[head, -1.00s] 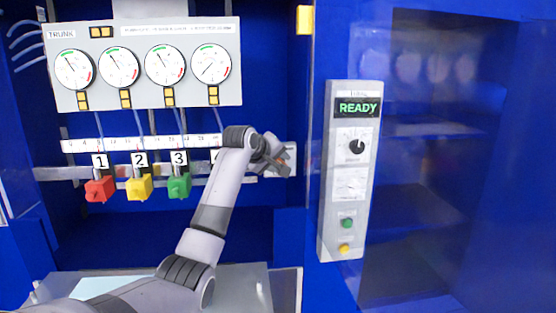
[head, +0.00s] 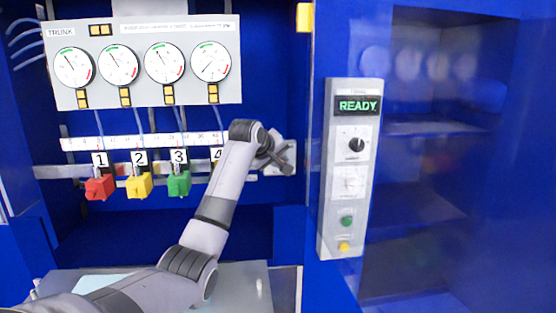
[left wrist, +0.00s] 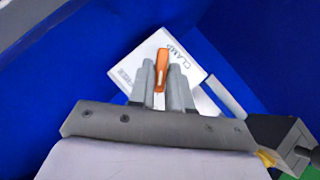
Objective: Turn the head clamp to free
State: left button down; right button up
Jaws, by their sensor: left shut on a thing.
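The head clamp is a white plate (left wrist: 190,62) marked "CLAMP", with an orange lever (left wrist: 162,66) standing out from it. In the left wrist view the plate looks tilted. My left gripper (left wrist: 165,72) is shut on the orange lever, with one grey finger on each side of it. In the head view my left gripper (head: 283,160) is at the clamp plate (head: 291,151), right of the numbered row, and hides the lever and most of the plate. The smaller lettering on the plate is too blurred to read. My right gripper is not in view.
A panel with several gauges (head: 147,95) hangs above red (head: 99,188), yellow (head: 139,187) and green (head: 179,184) numbered blocks. My left arm passes in front of number 4. A control panel (head: 328,230) reading READY stands to the right, beside blue shelving.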

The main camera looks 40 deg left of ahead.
pick_arm(q)
jog(key=shift+w+d+r+m+g+y, duration=0.15)
jog(key=shift+m+g+y, duration=0.45)
jog(key=shift+g, duration=0.35)
jog(key=shift+w+d+r+m+g+y, duration=0.1)
jog(key=shift+m+g+y, duration=0.45)
jog(key=shift+g, duration=0.4)
jog(key=c, duration=1.1)
grip_release()
jog(key=shift+c, duration=0.2)
jog(key=b+v, duration=0.1)
jog(key=v, duration=0.6)
jog(key=shift+b, duration=0.35)
